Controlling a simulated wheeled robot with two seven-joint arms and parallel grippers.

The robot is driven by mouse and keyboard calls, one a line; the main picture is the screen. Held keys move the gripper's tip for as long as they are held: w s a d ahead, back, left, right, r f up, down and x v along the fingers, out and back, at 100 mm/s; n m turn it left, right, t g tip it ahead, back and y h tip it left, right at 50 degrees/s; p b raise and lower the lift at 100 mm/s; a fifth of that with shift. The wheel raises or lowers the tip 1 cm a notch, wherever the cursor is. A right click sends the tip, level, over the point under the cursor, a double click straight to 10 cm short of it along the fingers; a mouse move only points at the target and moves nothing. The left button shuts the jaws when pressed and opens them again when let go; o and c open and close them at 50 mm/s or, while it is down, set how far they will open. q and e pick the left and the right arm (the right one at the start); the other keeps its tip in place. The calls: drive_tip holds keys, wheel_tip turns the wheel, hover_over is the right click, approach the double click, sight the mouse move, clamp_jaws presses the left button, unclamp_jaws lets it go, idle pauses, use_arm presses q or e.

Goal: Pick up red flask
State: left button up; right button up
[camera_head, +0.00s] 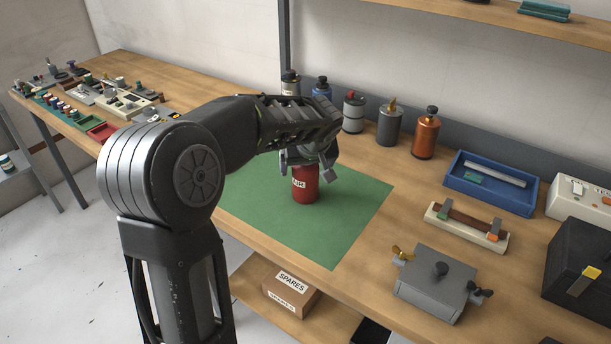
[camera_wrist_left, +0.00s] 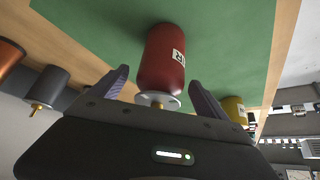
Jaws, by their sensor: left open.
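The red flask (camera_head: 305,186) stands upright on the green mat (camera_head: 352,220) with a white label on its side. In the head view my left gripper (camera_head: 308,170) is over its top, and the gripper hides the flask's upper end. In the left wrist view the red flask (camera_wrist_left: 162,62) lies between the two spread fingers of my left gripper (camera_wrist_left: 157,90). Its pale cap with a brass tip points toward the palm. The fingers are open, with visible gaps to the flask on both sides. My right gripper is out of view.
Behind the mat stand several flasks, including a grey one (camera_head: 390,125) and an orange one (camera_head: 425,134). A blue tray (camera_head: 533,208), a clamp block (camera_head: 466,228) and a grey box (camera_head: 436,284) are to the right. Small parts crowd the left end. The mat's front is clear.

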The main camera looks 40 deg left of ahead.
use_arm(q)
drive_tip(key=shift+w+a+f, duration=0.2)
drive_tip(key=shift+a+f, duration=0.05)
drive_tip(key=shift+f, duration=0.2)
drive_tip(key=shift+c, duration=0.6)
clamp_jaws()
idle(0.5)
